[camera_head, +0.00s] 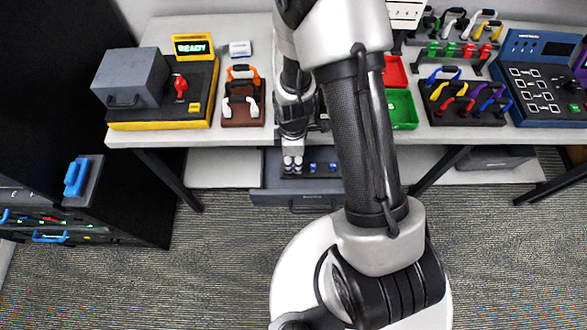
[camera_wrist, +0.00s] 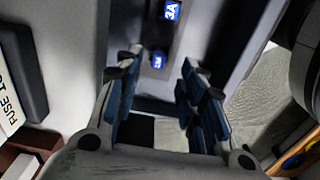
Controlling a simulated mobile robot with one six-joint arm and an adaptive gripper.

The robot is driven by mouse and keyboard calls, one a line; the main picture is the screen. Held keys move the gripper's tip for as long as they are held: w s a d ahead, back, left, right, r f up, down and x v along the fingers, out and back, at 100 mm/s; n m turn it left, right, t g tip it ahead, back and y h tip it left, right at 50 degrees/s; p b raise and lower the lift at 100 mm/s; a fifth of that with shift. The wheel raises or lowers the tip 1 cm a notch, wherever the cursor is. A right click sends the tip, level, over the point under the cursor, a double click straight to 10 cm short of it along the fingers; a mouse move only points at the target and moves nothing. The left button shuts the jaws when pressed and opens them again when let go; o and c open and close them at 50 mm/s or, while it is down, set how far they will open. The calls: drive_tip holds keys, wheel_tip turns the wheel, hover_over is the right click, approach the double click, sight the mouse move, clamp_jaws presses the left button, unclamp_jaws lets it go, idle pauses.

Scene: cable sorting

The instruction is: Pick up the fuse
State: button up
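Small blue-and-white fuses stand in a dark holder in an open grey drawer (camera_head: 268,180) under the table. Two fuses (camera_head: 313,168) (camera_head: 332,168) show in the head view, to the right of my gripper (camera_head: 293,161). In the wrist view, one fuse (camera_wrist: 172,10) marked "3A" is at the top, beyond my gripper (camera_wrist: 158,75). Another blue-labelled fuse (camera_wrist: 157,61) sits near the gap between the fingertips. My fingers are apart, with nothing visibly held between them. Whether the pads touch that fuse cannot be told.
The table edge (camera_head: 225,137) lies just above the drawer. On the table are a yellow-based device (camera_head: 160,122), a brown cable rack (camera_head: 242,112), a green bin (camera_head: 402,110) and a blue panel (camera_head: 540,75). A black cabinet (camera_head: 120,200) stands at left.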

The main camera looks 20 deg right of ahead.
sight(293, 166)
wheel_tip(293, 166, down, 4)
drive_tip(key=shift+w+r+b, duration=0.15)
drive_tip(key=shift+r+b, duration=0.1)
drive_tip(key=shift+b, duration=0.3)
drive_tip(key=shift+r, duration=0.1)
drive_tip(key=shift+c, duration=0.6)
drive_tip(key=c, duration=0.7)
drive_tip(key=shift+r, duration=0.1)
wheel_tip(293, 166, up, 23)
drive_tip(key=p, duration=0.9)
